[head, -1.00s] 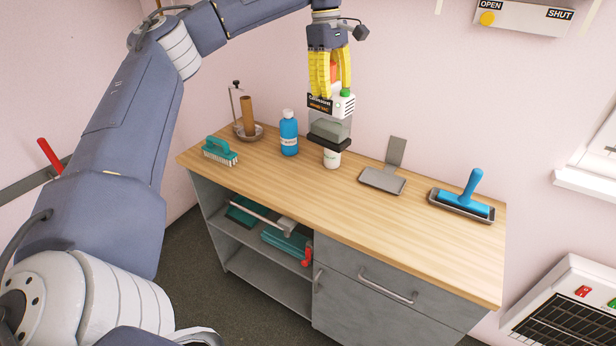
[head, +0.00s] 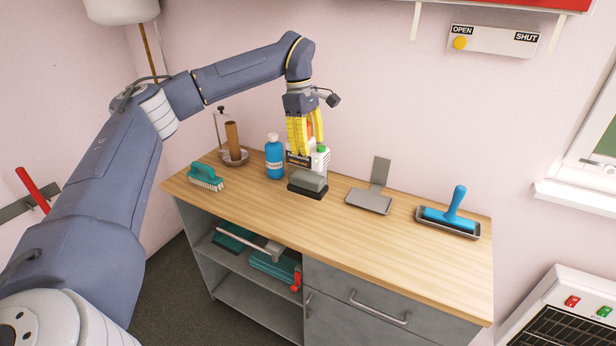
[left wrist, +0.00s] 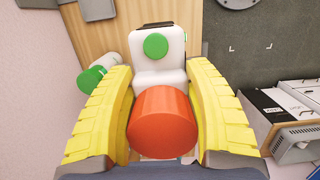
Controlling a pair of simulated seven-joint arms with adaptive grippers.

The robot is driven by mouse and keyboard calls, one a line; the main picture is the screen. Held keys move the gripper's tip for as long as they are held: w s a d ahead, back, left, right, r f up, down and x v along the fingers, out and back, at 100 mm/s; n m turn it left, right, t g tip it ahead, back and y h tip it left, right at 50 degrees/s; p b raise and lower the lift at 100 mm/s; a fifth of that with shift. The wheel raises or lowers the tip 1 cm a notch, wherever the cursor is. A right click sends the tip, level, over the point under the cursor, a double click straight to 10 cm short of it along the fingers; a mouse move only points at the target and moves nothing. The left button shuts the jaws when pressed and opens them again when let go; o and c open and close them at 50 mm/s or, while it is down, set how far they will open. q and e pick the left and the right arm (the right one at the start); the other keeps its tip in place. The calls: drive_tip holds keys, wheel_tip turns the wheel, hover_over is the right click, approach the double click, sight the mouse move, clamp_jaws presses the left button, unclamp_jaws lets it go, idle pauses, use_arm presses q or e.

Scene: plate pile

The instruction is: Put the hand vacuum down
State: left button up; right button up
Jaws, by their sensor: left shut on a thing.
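The hand vacuum (head: 308,182) has a white body, a dark label, a green button and a grey-green lower block with a dark base. My left gripper (head: 305,148) has yellow fingers and is shut on its orange-red grip, from above. The vacuum is upright, with its base at or just above the wooden worktop (head: 390,240); I cannot tell whether it touches. In the left wrist view, the orange-red grip (left wrist: 162,122) lies between both fingers, with the white body and green button beyond it. My right gripper is not in view.
A blue bottle (head: 274,158) stands left of the vacuum. Further left are a teal brush (head: 205,177) and a brown roll on a stand (head: 232,140). A grey metal plate holder (head: 369,201) and a blue roller in a tray (head: 450,215) are to the right. The front worktop is clear.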

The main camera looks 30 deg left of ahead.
sight(308, 176)
use_arm(q)
drive_tip(key=shift+f, duration=5.3)
drive_tip(key=o, duration=1.5)
drive_tip(key=shift+o, duration=0.2)
drive_tip(key=r, duration=0.4)
drive_tip(key=a+r, duration=0.1)
drive_tip(key=r, duration=0.7)
drive_tip(key=shift+s+a, duration=0.1)
drive_tip(key=shift+a, duration=0.3)
